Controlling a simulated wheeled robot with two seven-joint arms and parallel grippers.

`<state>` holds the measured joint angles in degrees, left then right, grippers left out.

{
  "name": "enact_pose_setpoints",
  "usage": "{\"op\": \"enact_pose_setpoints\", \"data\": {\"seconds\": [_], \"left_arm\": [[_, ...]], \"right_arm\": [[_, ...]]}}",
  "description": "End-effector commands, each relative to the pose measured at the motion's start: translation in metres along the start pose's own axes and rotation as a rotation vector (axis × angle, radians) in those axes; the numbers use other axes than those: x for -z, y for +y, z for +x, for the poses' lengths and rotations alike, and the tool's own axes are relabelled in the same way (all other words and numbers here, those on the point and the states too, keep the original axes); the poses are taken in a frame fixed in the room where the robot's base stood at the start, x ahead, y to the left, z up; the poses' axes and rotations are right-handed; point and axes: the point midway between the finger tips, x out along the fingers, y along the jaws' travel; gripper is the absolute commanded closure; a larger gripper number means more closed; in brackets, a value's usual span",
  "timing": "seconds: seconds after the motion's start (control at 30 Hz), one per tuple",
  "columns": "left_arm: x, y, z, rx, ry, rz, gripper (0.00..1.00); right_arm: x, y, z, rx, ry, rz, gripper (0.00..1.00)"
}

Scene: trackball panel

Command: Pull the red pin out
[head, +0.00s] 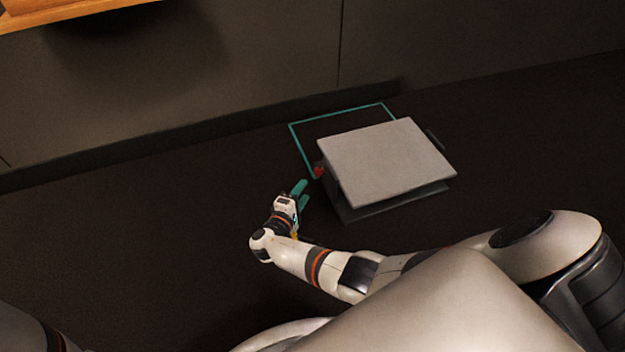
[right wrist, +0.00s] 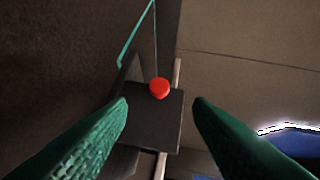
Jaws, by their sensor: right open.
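The red pin (right wrist: 160,88) shows its round red head in the right wrist view, at the edge of a dark block (right wrist: 150,118). In the head view the red pin (head: 319,169) is a small red spot at the left edge of the panel with a light grey top (head: 385,160). My right gripper (head: 301,191) is open, with green fingers, a little below and left of the pin. In the right wrist view the open fingers (right wrist: 160,103) stand on either side of the line to the pin, apart from it. My left gripper is not in view.
A teal outline (head: 340,116) lies on the dark floor (head: 150,220) behind and left of the panel. A dark base (head: 395,204) shows under the tilted grey top. A wall (head: 250,70) stands behind, and a wooden edge (head: 60,14) shows at top left. The floor left of the panel is clear.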

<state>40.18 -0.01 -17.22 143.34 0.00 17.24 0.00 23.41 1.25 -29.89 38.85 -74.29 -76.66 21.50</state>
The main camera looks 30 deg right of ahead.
Motion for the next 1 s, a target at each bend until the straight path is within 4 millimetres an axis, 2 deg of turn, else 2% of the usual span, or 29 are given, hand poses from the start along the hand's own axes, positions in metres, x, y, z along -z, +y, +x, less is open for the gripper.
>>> {"op": "enact_pose_setpoints", "data": {"seconds": [0.03, 0.2, 0.4, 0.6, 0.87, 1.0], "left_arm": [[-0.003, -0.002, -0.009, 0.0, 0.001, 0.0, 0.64], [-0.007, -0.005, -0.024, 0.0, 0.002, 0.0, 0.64], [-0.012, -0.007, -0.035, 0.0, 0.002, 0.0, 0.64], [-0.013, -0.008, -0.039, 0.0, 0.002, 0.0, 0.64], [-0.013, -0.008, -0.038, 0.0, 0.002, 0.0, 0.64], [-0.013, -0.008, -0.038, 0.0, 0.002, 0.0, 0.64]], "right_arm": [[0.0, 0.004, 0.013, 0.004, 0.003, 0.001, 0.53], [0.0, 0.005, 0.048, 0.001, 0.002, 0.001, 0.53], [0.0, 0.004, 0.077, 0.0, 0.001, 0.0, 0.53], [0.0, 0.001, 0.088, -0.001, 0.001, 0.0, 0.53], [0.0, 0.001, 0.089, -0.002, 0.001, 0.0, 0.53], [0.0, 0.001, 0.088, -0.002, 0.0, 0.0, 0.76]]}}
